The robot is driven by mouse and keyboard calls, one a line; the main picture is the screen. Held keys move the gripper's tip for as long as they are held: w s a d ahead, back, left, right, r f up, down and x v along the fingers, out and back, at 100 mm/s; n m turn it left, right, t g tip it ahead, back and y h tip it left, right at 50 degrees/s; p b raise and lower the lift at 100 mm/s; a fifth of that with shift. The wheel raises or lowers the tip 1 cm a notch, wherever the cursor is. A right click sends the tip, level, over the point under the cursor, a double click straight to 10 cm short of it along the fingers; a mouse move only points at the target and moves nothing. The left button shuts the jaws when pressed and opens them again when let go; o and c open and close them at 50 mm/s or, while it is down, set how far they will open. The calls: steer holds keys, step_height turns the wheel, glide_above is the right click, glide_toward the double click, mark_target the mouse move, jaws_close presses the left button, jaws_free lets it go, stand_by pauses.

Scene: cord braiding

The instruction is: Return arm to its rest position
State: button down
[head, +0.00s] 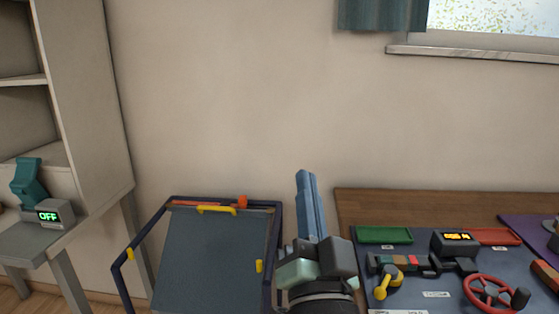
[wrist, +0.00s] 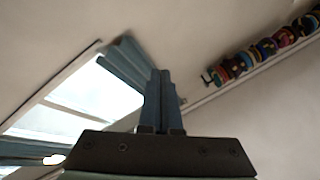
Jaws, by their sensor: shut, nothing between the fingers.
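My gripper (head: 309,190) is raised in the lower middle of the head view, with its blue-grey fingers pointing up and close together. It is shut with nothing between the fingers. In the wrist view the gripper (wrist: 161,80) also shows its two fingers side by side, pointing at the wall. The gripper touches nothing that I can see. My arm below the wrist is cut off by the bottom of the head view.
A wooden table (head: 350,208) at right bears a braiding station with a red handwheel (head: 490,292), a green tray (head: 384,235) and a lit display (head: 457,238). A dark framed panel (head: 212,262) stands left of my arm. A shelf (head: 85,100) is far left. Colourful spools (wrist: 262,49) line a wall rail.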

steer(key=s+a+r+n+t, duration=0.2)
steer(key=s+r+n, duration=0.1)
steer(key=s+r, duration=0.55)
steer(key=s+a+r+n+t, duration=0.25)
steer(key=s+r, duration=0.25)
steer(key=r, duration=0.7)
step_height(320, 180, up, 21)
steer(key=p, duration=2.1)
steer(key=shift+w+d+n+h+p, duration=0.3)
steer(key=shift+w+d+n+h, duration=0.05)
steer(key=shift+n+h, duration=0.1)
